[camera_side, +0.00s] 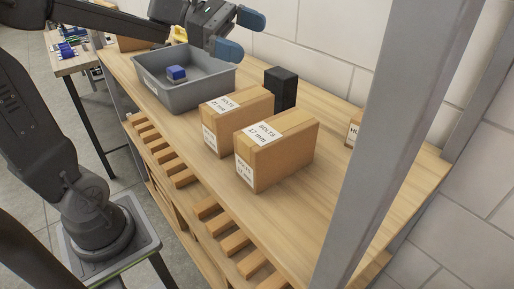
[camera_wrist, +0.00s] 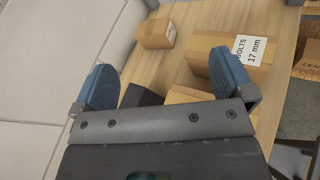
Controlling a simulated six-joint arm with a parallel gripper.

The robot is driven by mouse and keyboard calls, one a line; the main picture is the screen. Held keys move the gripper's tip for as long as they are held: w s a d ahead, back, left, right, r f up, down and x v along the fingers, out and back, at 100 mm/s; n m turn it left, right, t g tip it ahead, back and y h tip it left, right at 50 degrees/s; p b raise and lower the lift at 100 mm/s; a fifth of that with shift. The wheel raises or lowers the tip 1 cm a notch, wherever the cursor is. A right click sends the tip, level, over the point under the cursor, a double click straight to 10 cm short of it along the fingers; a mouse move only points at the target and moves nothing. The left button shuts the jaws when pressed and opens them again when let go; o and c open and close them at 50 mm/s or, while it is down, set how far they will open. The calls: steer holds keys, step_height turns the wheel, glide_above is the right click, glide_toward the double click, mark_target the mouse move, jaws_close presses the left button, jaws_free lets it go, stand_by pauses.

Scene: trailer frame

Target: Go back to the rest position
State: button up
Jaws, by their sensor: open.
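My gripper (camera_side: 240,33) is above the back of the wooden bench, near the grey bin, with its two blue fingers apart and nothing between them. In the wrist view my gripper (camera_wrist: 165,88) is also open and empty. The grey bin (camera_side: 205,90) stands on the left part of the bench and holds a blue block (camera_side: 177,72). A box labelled bolts 17 mm (camera_side: 285,150) and a second labelled box (camera_side: 258,104) stand to the right of the bin. The 17 mm box also shows in the wrist view (camera_wrist: 205,47).
A black block (camera_side: 281,88) stands behind the boxes. Another cardboard box (camera_side: 353,130) is partly hidden by a grey upright post (camera_side: 391,120). The bench top (camera_side: 325,190) is bare at the front right. A white wall (camera_side: 320,40) runs close behind the bench.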

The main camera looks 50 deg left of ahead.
steer(key=s+d+f+m+g+y, duration=0.2)
steer(key=s+f+m+y, duration=1)
steer(key=s+m, duration=0.4)
steer(key=shift+f+m+y, duration=0.4)
steer(key=shift+f+m, duration=0.1)
steer(key=shift+m, duration=2.1)
